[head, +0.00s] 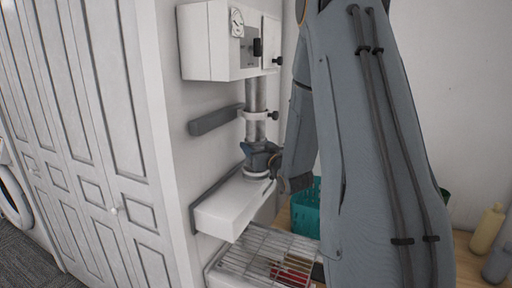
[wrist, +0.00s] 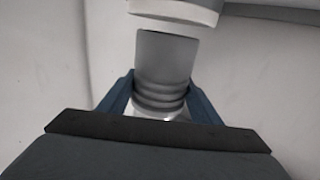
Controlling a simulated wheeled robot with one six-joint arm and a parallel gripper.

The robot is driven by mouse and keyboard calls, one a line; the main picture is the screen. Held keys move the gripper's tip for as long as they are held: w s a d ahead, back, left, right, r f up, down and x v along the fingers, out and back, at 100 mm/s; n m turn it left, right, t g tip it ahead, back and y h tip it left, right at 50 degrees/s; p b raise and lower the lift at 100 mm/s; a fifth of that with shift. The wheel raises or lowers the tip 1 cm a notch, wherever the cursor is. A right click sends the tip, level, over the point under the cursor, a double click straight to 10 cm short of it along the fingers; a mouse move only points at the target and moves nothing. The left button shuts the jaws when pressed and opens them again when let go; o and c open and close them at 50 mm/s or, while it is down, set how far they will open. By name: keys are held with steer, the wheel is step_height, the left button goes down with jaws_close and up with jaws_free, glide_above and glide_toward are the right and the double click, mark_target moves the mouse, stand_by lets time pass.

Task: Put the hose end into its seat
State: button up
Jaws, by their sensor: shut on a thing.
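The grey hose end (wrist: 167,58) is a smooth cuff with ridges below it in the wrist view. My gripper (wrist: 160,98) is shut on it at the ridges, with one blue finger on each side. A white ring (wrist: 178,10), which looks like the seat, lies just beyond the cuff's dark rim. A narrow gap shows between them, and the cuff is slightly tilted to the ring. In the head view my gripper (head: 262,158) is at the bottom of the silver hose (head: 256,95). The ring (head: 256,173) sits right below it on a white box (head: 235,207). The cuff is mostly hidden there.
A white wall cabinet (head: 212,42) with a gauge hangs above. A clamp collar (head: 255,116) surrounds the hose, beside a dark grey bar (head: 216,120). Below are a wire rack (head: 265,250) and a teal basket (head: 306,210). White closet doors (head: 95,120) stand left.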

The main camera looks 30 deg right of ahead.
steer(key=shift+f+b, duration=1.85)
steer(key=shift+f, duration=0.8)
steer(key=o, duration=1.2)
steer(key=shift+s+a+b, duration=0.2)
steer(key=shift+s+b, duration=0.6)
steer(key=shift+s, duration=3.1)
